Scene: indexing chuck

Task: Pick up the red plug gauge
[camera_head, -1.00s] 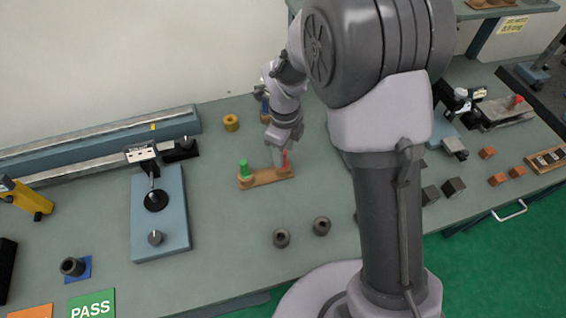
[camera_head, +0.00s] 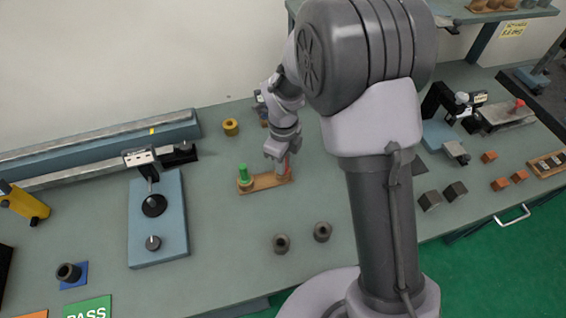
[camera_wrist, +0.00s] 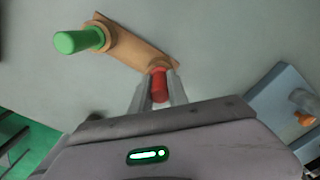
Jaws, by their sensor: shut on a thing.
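The red plug gauge (camera_wrist: 159,86) is upright at one end of a wooden stand (camera_wrist: 150,50). In the wrist view my gripper (camera_wrist: 158,84) has a finger on each side of it and is shut on it. In the head view my gripper (camera_head: 279,160) is over the right end of the stand (camera_head: 264,182), and only a sliver of the red gauge (camera_head: 287,164) shows beside it. A green plug gauge (camera_head: 243,173) stands at the stand's left end; it also shows in the wrist view (camera_wrist: 78,41). I cannot tell whether the red gauge is clear of its seat.
A blue-based dial gauge stand (camera_head: 158,235) is to the left. Dark and copper blocks (camera_head: 430,200) are to the right. The bench around the wooden stand is mostly clear.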

